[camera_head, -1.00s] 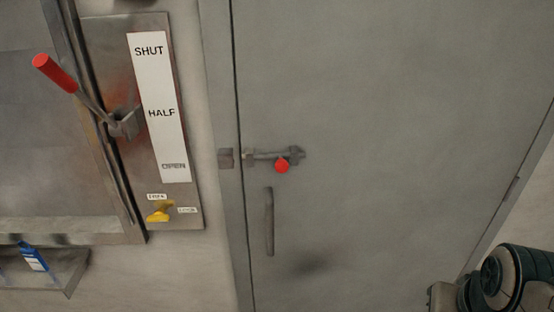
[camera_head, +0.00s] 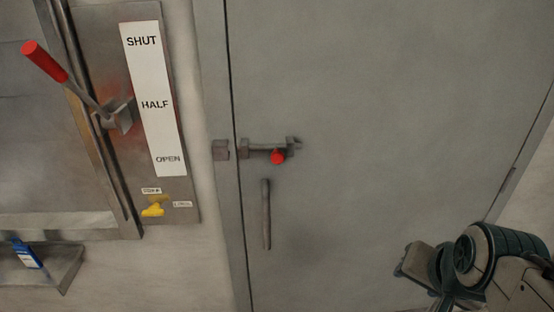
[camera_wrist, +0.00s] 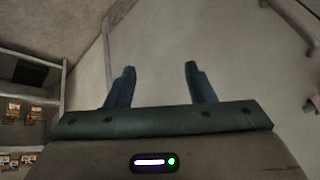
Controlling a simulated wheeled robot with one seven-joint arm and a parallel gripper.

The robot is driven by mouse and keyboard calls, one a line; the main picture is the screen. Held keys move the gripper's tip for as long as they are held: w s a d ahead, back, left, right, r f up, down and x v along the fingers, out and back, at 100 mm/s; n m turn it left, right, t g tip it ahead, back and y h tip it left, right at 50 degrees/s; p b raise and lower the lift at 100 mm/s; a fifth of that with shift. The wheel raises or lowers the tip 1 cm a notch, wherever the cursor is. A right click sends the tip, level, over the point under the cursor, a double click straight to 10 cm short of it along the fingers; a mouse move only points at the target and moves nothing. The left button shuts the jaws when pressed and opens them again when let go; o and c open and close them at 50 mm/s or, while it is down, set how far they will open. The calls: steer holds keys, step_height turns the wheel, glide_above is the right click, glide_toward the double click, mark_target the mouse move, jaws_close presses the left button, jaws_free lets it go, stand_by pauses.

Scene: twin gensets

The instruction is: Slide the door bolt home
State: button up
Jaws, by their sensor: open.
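The door bolt (camera_head: 262,150) is a grey bar with a red knob (camera_head: 278,157), mounted on the grey door (camera_head: 380,110) near its left edge. The bar lies across its brackets on the door. A separate keeper block (camera_head: 220,150) sits on the frame to the left, and a gap shows between bar and keeper. My gripper (camera_wrist: 160,82) is open and empty in the wrist view, facing pale wall or floor. My arm is at the lower right in the head view, well away from the bolt. The bolt does not show in the wrist view.
A vertical door handle (camera_head: 266,214) is just below the bolt. Left of the door is a panel with a red-handled lever (camera_head: 46,62), a SHUT/HALF/OPEN label (camera_head: 152,100) and a yellow knob (camera_head: 153,210). A tray with a blue item (camera_head: 27,254) juts out lower left.

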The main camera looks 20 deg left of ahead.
steer(key=w+a+m+t+y+b, duration=0.3)
steer(key=w+a+m, duration=0.3)
steer(key=a, duration=0.3)
steer(key=m+t+y+b, duration=0.3)
steer(key=m+t+b, duration=0.55)
steer(key=m, duration=1.35)
glide_toward(278, 158)
steer(key=shift+g, duration=0.35)
steer(key=p+x, duration=0.1)
steer(key=x, duration=0.2)
steer(key=p+x, duration=0.1)
steer(key=x, duration=0.3)
steer(key=p+x, duration=0.1)
steer(key=x, duration=0.2)
steer(key=shift+w+a+r, duration=0.15)
steer(key=shift+w+r, duration=0.15)
steer(key=shift+r, duration=0.05)
jaws_close()
